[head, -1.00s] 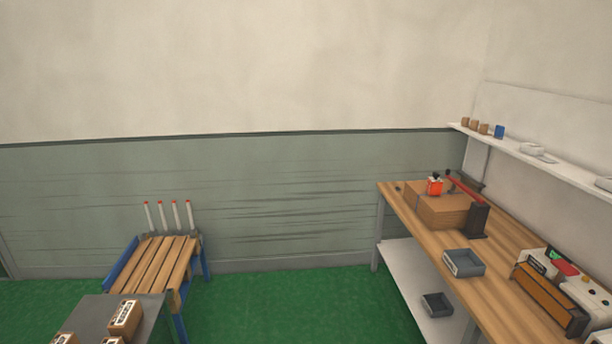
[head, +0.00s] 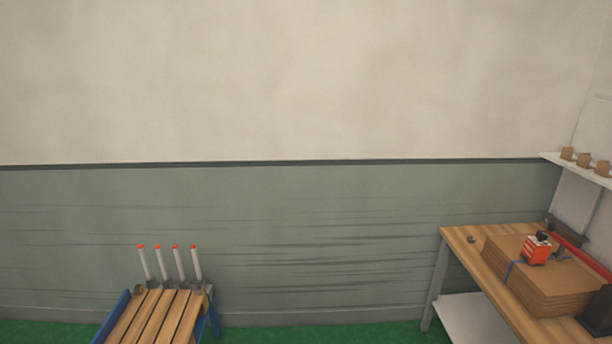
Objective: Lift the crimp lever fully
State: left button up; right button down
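A small red tool (head: 537,248) with a dark top sits on a stack of brown cardboard (head: 548,282) on the wooden workbench (head: 464,242) at the right. A blue strap (head: 510,270) runs over the stack's edge by the tool. A long red bar (head: 580,252) slants behind the stack and leaves the picture at the right. I cannot tell which part is the crimp lever, or how far it is raised. Neither of my grippers shows in the head view.
A slatted wooden rack (head: 155,318) with blue sides and several red-tipped white posts (head: 162,262) stands at the lower left. A shelf (head: 577,170) with small brown boxes is on the right wall. Green floor (head: 300,333) lies open between rack and bench.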

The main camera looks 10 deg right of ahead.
aim_at(564, 244)
jog(key=z, duration=0.2)
jog(key=i, duration=1.9)
jog(key=z, duration=1.25)
jog(key=i, duration=1.75)
jog(key=z, duration=0.85)
